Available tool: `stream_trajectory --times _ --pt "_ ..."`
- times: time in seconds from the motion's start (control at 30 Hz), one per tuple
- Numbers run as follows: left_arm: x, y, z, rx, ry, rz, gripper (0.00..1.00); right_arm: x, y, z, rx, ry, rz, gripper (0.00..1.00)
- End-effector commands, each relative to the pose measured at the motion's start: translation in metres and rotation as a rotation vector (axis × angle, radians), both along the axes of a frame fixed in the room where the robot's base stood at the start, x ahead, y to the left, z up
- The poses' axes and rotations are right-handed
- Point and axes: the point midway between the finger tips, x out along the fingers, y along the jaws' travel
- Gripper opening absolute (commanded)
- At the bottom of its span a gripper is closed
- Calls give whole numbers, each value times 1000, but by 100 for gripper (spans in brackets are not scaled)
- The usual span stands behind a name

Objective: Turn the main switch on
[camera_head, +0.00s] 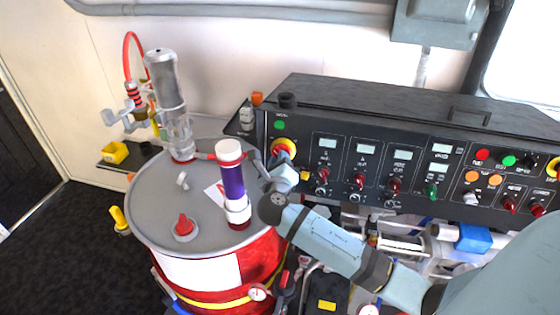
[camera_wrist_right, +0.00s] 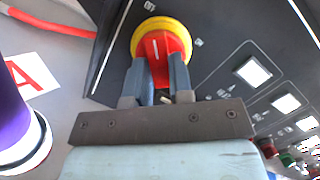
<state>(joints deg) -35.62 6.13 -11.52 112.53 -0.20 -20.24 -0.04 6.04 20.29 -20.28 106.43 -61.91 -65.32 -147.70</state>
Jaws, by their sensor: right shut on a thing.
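The main switch (camera_wrist_right: 160,44) is a red rotary handle on a yellow round base, at the left end of the black control panel. In the head view the main switch (camera_head: 284,146) is partly hidden by my right gripper (camera_head: 277,163). In the right wrist view my right gripper (camera_wrist_right: 158,78) has one finger on each side of the red handle and is shut on it. The handle's white mark points nearly straight along the fingers. My left gripper is not in view.
A red and grey drum (camera_head: 150,215) with a purple cylinder (camera_head: 232,182) stands close to the left of my right arm. The panel (camera_head: 340,125) carries several knobs and displays to the right. Pipes and valves lie below it.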

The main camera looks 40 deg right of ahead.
Motion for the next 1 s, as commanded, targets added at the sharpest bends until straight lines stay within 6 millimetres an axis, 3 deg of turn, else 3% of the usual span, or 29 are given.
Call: stream_trajectory --times 0.63,1.0 --pt "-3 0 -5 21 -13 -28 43 2 3 -4 324 -378 -92 0" --pt "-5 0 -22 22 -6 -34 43 4 5 -4 549 -642 -157 0"
